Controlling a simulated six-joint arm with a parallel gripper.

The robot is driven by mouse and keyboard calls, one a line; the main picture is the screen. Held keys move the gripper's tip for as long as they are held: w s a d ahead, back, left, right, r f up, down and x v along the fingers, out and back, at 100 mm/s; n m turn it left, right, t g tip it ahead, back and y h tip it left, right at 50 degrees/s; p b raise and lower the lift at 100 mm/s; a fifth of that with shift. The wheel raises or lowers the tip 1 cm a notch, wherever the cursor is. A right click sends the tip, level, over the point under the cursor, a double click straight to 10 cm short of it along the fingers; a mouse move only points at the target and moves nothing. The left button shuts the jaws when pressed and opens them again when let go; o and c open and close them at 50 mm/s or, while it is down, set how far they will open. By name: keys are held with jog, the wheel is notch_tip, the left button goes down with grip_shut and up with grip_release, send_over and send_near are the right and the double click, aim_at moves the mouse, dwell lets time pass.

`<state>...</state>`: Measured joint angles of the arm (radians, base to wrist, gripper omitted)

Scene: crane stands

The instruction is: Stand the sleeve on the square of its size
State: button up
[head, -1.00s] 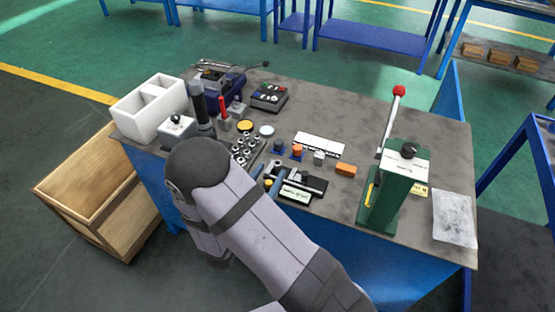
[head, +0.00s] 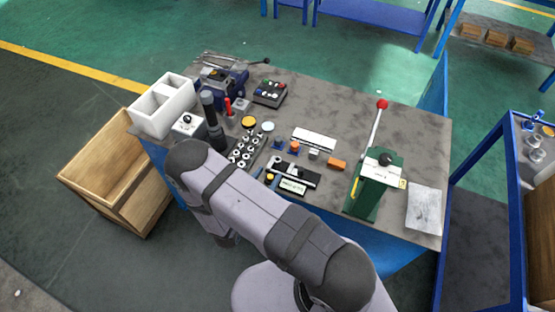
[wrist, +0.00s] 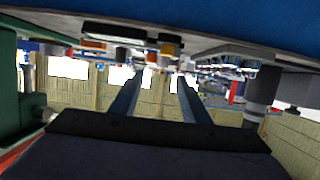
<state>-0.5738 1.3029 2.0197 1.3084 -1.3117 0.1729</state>
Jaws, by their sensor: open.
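My gripper (wrist: 160,92) shows in the wrist view as two dark fingers standing apart with nothing visible between them. In the head view my arm covers most of it at the bench's near edge. A white strip (head: 314,139) lies mid-bench; any squares on it are too small to make out. I cannot tell which piece is the sleeve.
A green press (head: 374,185) with a red-knobbed lever stands at the right. An orange block (head: 337,164) and a black fixture (head: 294,175) lie near the front. A white bin (head: 163,106) and dark cylinders (head: 211,115) stand left. The bench's back right is clear.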

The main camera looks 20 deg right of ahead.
aim_at(277, 160)
jog(key=shift+d, duration=0.1)
jog(key=shift+p+x, duration=0.85)
jog(key=shift+x, duration=0.75)
jog(key=shift+w+a+p+x, duration=0.1)
jog(key=shift+p+x, duration=0.3)
jog(key=shift+x, duration=0.6)
jog(key=shift+w+a+p+x, duration=0.15)
jog(key=shift+p+x, duration=0.2)
jog(key=shift+x, duration=0.65)
jog(key=shift+f, duration=0.1)
grip_shut()
